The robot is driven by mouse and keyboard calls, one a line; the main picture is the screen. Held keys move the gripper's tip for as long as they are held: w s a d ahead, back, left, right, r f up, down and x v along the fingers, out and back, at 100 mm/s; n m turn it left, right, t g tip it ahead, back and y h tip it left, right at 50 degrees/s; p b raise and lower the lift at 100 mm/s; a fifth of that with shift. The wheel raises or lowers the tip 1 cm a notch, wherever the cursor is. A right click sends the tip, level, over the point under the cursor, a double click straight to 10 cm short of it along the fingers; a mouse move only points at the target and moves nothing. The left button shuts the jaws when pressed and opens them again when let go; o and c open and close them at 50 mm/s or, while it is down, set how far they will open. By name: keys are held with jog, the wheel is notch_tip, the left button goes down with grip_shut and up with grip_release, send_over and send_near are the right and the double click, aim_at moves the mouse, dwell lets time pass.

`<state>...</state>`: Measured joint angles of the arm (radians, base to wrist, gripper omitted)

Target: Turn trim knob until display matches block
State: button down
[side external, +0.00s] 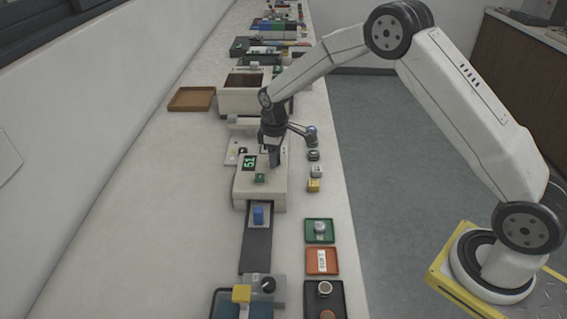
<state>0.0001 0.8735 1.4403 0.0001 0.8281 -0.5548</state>
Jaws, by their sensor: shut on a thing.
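My gripper (274,161) points down onto the top of the white press (245,189), beside its display. It is shut on the trim knob, which the fingers hide. The display (250,162) is a small dark screen with green digits that look like 51, turned sideways to this view. A blue block (258,215) sits on a grey plate on the dark track (257,248) in front of the press. I cannot read any number on the block. A small green part (259,178) is on the press top near the display.
A green tray (309,239), an orange tray (312,270) and a black tray (337,300) line the bench's right edge. A yellow block (313,186) lies right of the press. A brown tray (192,99) is behind left. The bench's left side is clear.

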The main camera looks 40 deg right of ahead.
jog(key=shift+m, duration=1.6)
jog(key=shift+c, duration=1.6)
grip_release()
jog(key=shift+r, duration=0.1)
jog(key=shift+r, duration=3.9)
